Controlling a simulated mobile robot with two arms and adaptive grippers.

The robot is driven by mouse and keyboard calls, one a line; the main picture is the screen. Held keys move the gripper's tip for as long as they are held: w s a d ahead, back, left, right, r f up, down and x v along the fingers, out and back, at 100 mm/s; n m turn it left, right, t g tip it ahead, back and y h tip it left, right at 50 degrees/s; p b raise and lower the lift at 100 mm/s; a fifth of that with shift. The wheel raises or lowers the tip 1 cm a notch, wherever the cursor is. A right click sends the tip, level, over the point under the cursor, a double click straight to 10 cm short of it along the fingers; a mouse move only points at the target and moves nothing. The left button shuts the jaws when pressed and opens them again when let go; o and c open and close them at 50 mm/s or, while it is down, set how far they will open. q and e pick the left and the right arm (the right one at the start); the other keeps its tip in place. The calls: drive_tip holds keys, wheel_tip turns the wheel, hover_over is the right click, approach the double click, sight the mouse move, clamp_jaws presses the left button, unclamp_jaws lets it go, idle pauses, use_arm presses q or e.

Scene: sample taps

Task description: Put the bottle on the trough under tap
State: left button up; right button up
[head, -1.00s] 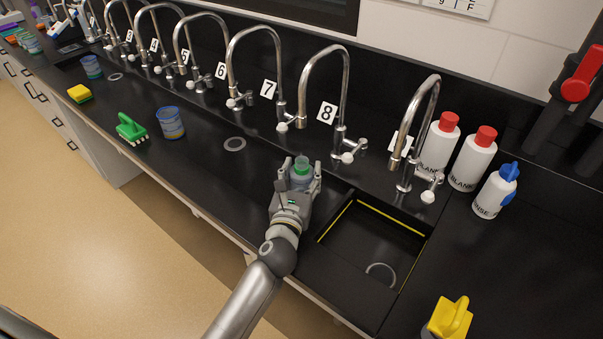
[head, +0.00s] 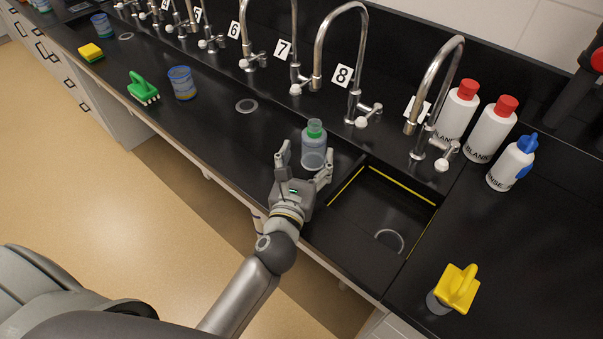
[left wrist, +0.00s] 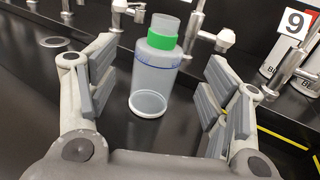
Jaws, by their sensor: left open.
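The bottle (head: 314,150) is clear with a green collar. It stands upright on the black counter, left of the sink and in front of the tap (head: 352,100) beside the number 8 sign. My left gripper (head: 305,162) is open on the near side of the bottle, its fingers spread to either side. In the left wrist view the bottle (left wrist: 155,80) stands between the open fingers (left wrist: 158,88), with clear gaps on both sides. No separate trough edge can be told on the dark counter around the bottle. My right gripper is not in view.
A black sink (head: 380,225) with yellow edging lies right of my gripper. White bottles (head: 492,132) stand at the back right. A yellow-handled object (head: 457,290) is at the front right. A beaker (head: 182,83), green brush (head: 143,88) and sponge (head: 91,53) stand left.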

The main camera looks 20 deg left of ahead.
use_arm(q)
drive_tip(key=s, duration=0.3)
drive_tip(key=s+b, duration=0.1)
drive_tip(key=s, duration=0.1)
drive_tip(key=shift+d, duration=0.25)
